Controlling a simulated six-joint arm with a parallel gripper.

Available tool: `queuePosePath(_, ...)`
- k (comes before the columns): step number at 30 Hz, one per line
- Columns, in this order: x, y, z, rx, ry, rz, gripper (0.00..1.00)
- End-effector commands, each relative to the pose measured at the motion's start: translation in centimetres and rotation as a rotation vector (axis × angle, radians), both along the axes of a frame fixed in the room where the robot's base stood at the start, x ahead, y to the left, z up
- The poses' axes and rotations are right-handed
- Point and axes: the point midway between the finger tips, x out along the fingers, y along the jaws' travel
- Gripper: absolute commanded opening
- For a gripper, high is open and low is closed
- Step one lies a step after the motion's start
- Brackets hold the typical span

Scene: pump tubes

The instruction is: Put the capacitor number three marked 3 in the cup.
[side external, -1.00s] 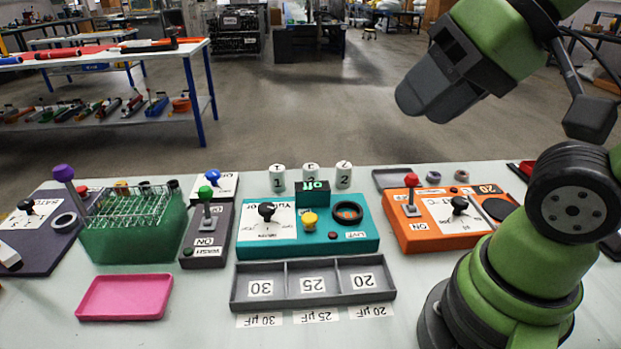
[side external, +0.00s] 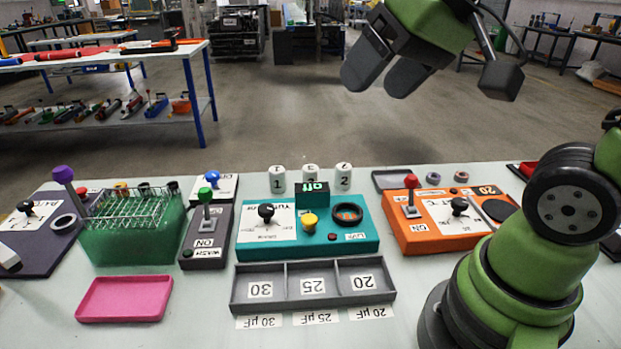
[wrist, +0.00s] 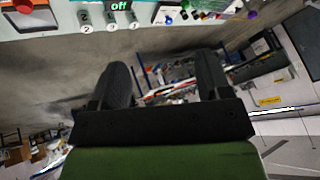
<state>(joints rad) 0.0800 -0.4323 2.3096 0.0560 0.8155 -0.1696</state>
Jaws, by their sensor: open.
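Three white capacitors stand in a row behind the teal tester box (side external: 270,245). The left one is marked 1 (side external: 278,180) and the right one 2 (side external: 343,176). The middle capacitor (side external: 310,174) seems to be marked 3, partly hidden by the "off" display (side external: 313,195). A round black cup-like ring (side external: 348,214) sits on the right of the teal box. My gripper (side external: 380,82) is open and empty, high above and behind the table. The wrist view shows its two fingers apart (wrist: 165,85), with the capacitors small near the top edge.
A grey three-compartment tray (side external: 312,302) lies in front of the teal box. An orange box (side external: 430,235) with a red lever is right of it. A green tube rack (side external: 135,240), grey lever box (side external: 205,240) and pink tray (side external: 125,298) are left. Air around my gripper is clear.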

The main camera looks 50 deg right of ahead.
Motion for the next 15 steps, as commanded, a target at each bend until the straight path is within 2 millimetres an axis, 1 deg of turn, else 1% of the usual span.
queuePosePath(1,2.1,-0.8,-0.4,-0.021,0.021,0.009,0.71)
queuePosePath(3,4.8,-1.9,-1.0,-0.050,0.033,0.030,0.71)
queuePosePath(5,7.0,-2.9,-1.8,-0.074,0.045,0.048,0.71)
queuePosePath(6,8.4,-3.7,-2.6,-0.091,0.053,0.060,0.71)
queuePosePath(8,10.5,-5.0,-3.9,-0.114,0.065,0.077,0.71)
queuePosePath(9,11.8,-5.9,-4.9,-0.128,0.074,0.089,0.71)
queuePosePath(11,13.6,-7.3,-6.7,-0.149,0.089,0.107,0.71)
queuePosePath(12,14.7,-8.3,-8.0,-0.163,0.099,0.119,0.71)
queuePosePath(14,16.1,-9.8,-10.2,-0.183,0.113,0.136,0.71)
queuePosePath(15,17.0,-10.8,-11.7,-0.196,0.124,0.149,0.71)
